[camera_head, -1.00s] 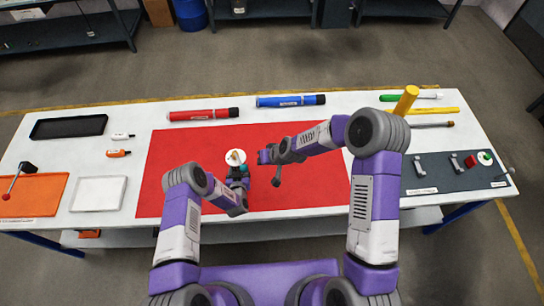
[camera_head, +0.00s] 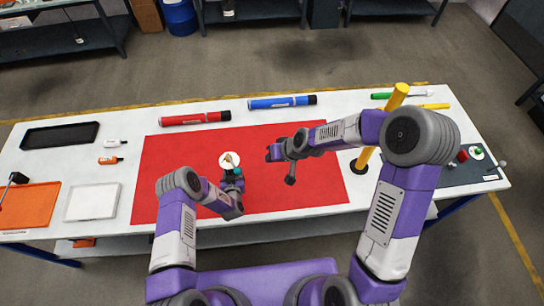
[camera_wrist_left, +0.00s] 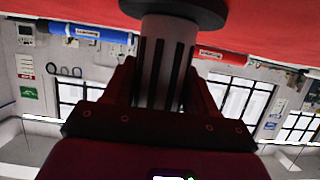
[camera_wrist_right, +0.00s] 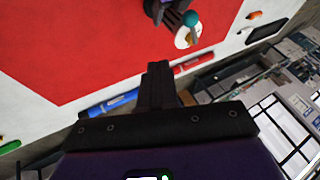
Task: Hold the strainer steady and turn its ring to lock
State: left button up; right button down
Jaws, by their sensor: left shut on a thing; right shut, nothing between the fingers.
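The strainer shows in the left wrist view as a pale ribbed cylinder (camera_wrist_left: 165,62) with a dark round flange (camera_wrist_left: 172,12) against the red mat. My left gripper (camera_head: 237,180) is shut around this cylinder. In the head view a white disc (camera_head: 229,160) with a small tan piece on it and a teal part (camera_head: 238,171) show at that gripper. I cannot tell which part is the ring. My right gripper (camera_head: 270,154) is shut and empty, to the right of the strainer and apart from it. Its closed fingers (camera_wrist_right: 158,75) show in the right wrist view.
The red mat (camera_head: 290,195) is mostly clear. A red tube (camera_head: 190,119) and a blue tube (camera_head: 275,102) lie behind it. A yellow post (camera_head: 388,115) stands by my right arm. Trays, including a white one (camera_head: 92,201), and small bottles are at the left.

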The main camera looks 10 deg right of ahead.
jog(key=n+y, duration=0.4)
jog(key=n, duration=0.9)
send_near(233, 165)
jog(key=shift+g, duration=0.3)
jog(key=f, duration=0.1)
jog(key=a+f, duration=0.1)
jog(key=f, duration=0.1)
jog(key=s+f, duration=0.1)
jog(key=shift+a+f, duration=0.15)
jog(key=shift+f, duration=0.2)
